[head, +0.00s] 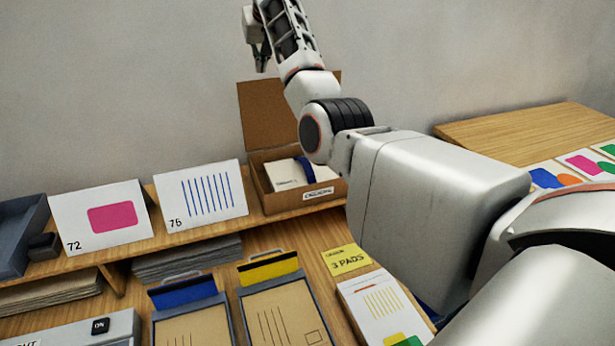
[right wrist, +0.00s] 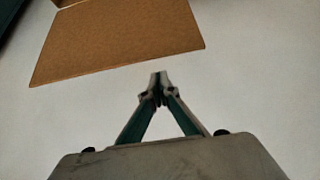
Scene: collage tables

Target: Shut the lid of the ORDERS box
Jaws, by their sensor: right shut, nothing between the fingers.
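The ORDERS box (head: 265,194) is a brown box on the raised shelf behind the table, with its label on the front, partly hidden by my right arm. Its lid (head: 263,120) stands open, upright at the back against the wall side. A white pad and something blue lie inside. The lid also shows in the right wrist view (right wrist: 120,40) at the upper left. My right gripper (head: 262,60) is raised above the lid, near its top left. In the right wrist view its fingertips (right wrist: 158,76) meet, shut and empty, apart from the lid. My left gripper is out of view.
Cards 72 (head: 70,230) and 75 (head: 180,212) stand on the shelf left of the box. Clipboards (head: 275,310), a yellow note (head: 346,259) and a printed pad (head: 365,315) lie on the table in front. Another table (head: 520,130) with colored cards stands at right.

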